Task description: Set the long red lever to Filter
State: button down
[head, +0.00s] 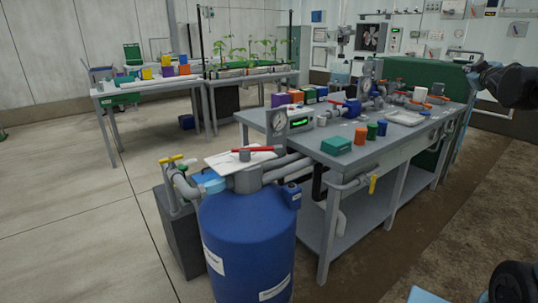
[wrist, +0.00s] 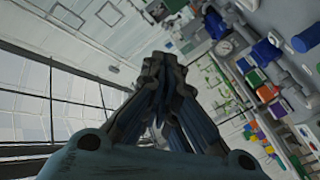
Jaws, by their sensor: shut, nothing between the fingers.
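The long red lever (head: 253,149) sits on a grey valve head on top of the blue tank (head: 248,240) in the head view. It lies roughly left to right over a white plate (head: 228,160), whose markings are too small to read. My gripper (wrist: 160,65) shows in the wrist view, shut and empty, with its fingertips together. It is away from the lever, and the lever is not clear in the wrist view. In the head view only parts of my arm show at the right edge; the gripper is not seen there.
A yellow-handled valve (head: 171,160) is left of the tank head. Another table (head: 150,88) with boxes stands behind. Open floor lies at the left.

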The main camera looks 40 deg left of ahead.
jog(key=s+d+f+m+g+h, duration=0.5)
jog(key=s+d+f+m+h, duration=0.15)
jog(key=s+d+f, duration=0.8)
jog(key=s+d+f+m+g+h, duration=0.1)
jog(key=s+d+f+g, duration=0.25)
jog(key=s+f, duration=0.6)
jog(key=s+d+f+g, duration=0.2)
jog(key=s+f+g, duration=0.2)
jog(key=s+f, duration=0.55)
jog(key=w+a+r+n+t, duration=0.2)
jog(key=w+a+n, duration=0.1)
jog(key=a, duration=0.5)
jog(key=w+a+r+n+t, duration=0.1)
jog(key=w+a+n+t, duration=0.15)
jog(key=a, duration=0.55)
jog(key=w+a+r+n+t, duration=0.1)
jog(key=w+a+r+n, duration=0.2)
jog(key=a, duration=0.5)
jog(key=n+t+y, duration=0.3)
jog(key=n+y, duration=1.1)
send_near(266, 149)
jog(key=x, duration=0.6)
jog(key=shift+w+a, duration=0.25)
jog(key=shift+w, duration=0.1)
